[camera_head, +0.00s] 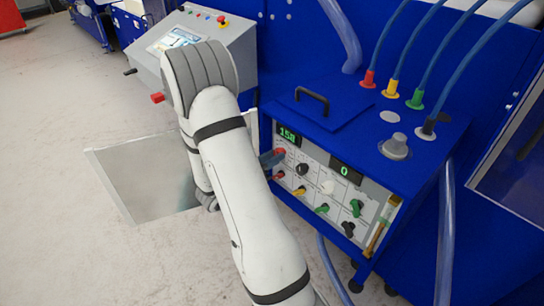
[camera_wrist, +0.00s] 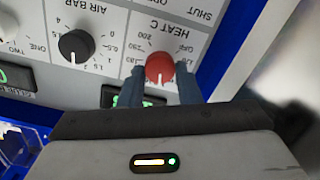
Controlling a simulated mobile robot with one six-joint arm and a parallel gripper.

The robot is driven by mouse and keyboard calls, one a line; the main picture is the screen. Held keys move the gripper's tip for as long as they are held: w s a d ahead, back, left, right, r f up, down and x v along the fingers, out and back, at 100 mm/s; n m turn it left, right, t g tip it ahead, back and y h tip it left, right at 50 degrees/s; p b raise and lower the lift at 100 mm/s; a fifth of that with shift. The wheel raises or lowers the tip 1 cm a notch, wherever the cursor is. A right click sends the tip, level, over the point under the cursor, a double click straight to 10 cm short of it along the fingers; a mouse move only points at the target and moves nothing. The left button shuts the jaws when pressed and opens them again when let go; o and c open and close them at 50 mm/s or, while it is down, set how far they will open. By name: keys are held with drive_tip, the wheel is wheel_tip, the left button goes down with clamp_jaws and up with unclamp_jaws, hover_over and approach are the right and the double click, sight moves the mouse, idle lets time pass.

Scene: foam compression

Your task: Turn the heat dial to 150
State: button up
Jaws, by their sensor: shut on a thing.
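The heat dial is a red round knob (camera_wrist: 159,68) under the label "HEAT C" in the wrist view, where the panel appears upside down. My gripper (camera_wrist: 160,80) has one finger on each side of the knob and is shut on it. In the head view the red knob (camera_head: 279,152) shows at the panel's upper left, with my gripper (camera_head: 268,160) at it from the left. The green display (camera_head: 287,133) above it appears to read 150. The knob's white pointer line faces toward the display side in the wrist view.
A black air bar knob (camera_wrist: 76,46) is beside the heat dial. Other coloured knobs sit on the same panel (camera_head: 330,170) of the blue machine. A second display (camera_head: 345,171) reads 0. Open floor (camera_head: 60,220) lies to the left.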

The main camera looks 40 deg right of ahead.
drive_tip(key=o, duration=1)
drive_tip(key=a, duration=0.2)
drive_tip(key=a+b, duration=0.1)
drive_tip(key=a, duration=0.4)
drive_tip(key=shift+s+a+b, duration=0.3)
drive_tip(key=shift+a, duration=0.1)
